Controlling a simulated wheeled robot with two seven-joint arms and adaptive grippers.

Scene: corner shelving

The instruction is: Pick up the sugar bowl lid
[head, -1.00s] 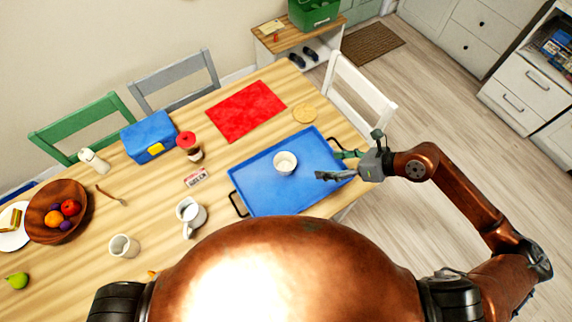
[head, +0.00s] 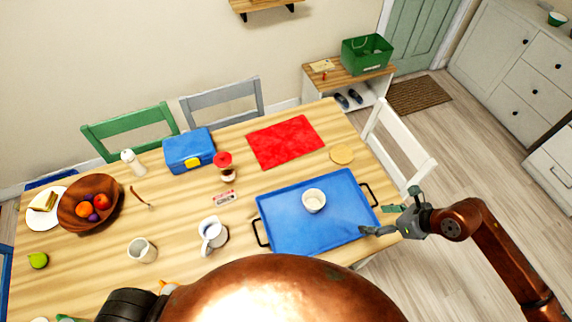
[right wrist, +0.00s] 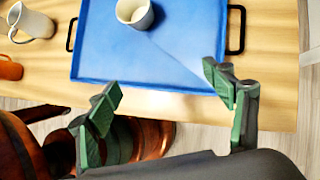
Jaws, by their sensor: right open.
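I cannot make out a sugar bowl lid for certain in either view. A small white round bowl (head: 313,201) stands on the blue tray (head: 285,236) with its open top showing. The bowl also shows at the top of the right wrist view (right wrist: 135,12), beyond the fingers. My right gripper (head: 384,219) is open by the tray's right front corner, to the right of the bowl and apart from it. In the right wrist view its green-padded fingers (right wrist: 163,92) are spread with nothing between them. My left gripper is not in view.
A white jug (head: 210,232) and a mug (head: 142,250) stand left of the tray. A red-lidded jar (head: 225,168), a tan disc (head: 341,155) and a red mat (head: 285,141) lie farther back. A white chair (head: 400,145) stands close behind my right gripper.

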